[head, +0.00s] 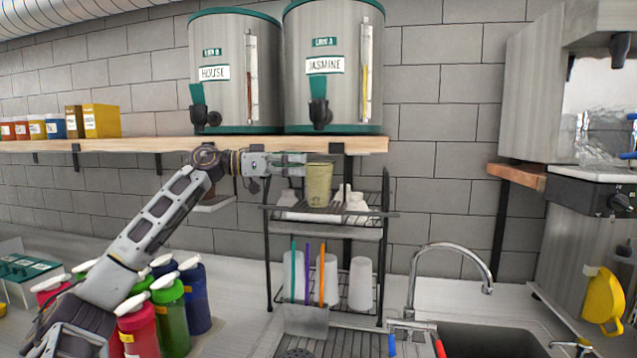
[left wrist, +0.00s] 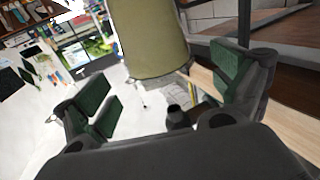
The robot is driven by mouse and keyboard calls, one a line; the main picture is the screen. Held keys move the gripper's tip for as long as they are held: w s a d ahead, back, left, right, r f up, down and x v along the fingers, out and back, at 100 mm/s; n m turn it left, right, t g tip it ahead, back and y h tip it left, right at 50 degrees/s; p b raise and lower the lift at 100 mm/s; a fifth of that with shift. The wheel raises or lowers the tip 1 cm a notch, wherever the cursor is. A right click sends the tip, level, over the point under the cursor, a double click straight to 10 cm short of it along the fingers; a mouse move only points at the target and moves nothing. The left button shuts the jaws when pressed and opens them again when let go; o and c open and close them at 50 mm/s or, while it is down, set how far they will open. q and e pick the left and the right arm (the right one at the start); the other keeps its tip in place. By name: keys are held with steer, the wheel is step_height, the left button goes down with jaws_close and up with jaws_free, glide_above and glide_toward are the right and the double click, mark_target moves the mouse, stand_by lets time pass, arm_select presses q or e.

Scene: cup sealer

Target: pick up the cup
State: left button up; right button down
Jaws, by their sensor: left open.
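An olive-yellow cup (head: 319,185) stands upright on the top shelf of a black wire rack (head: 330,213) in the head view. My left gripper (head: 300,158) reaches in from the left at the height of the cup's rim, its fingers at the cup's upper edge. In the left wrist view the cup (left wrist: 150,40) is beyond the open fingers of the gripper (left wrist: 168,90), at the upper middle between them. A gap shows between the cup and each finger. The cup's far side is hidden. My right gripper does not show.
A wooden shelf (head: 130,146) with two steel dispensers runs just above my left gripper. White cups (head: 358,202) share the rack's top shelf. Straws and upturned white cups (head: 361,282) are below. Several bottles (head: 170,312) stand at lower left; a sink (head: 490,341) is at lower right.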

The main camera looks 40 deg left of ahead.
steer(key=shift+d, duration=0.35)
arm_select(q)
steer(key=shift+w+d+p, duration=0.4)
steer(key=shift+w, duration=0.05)
steer(key=p+x, duration=0.2)
steer(key=x, duration=0.2)
steer(key=shift+f, duration=0.15)
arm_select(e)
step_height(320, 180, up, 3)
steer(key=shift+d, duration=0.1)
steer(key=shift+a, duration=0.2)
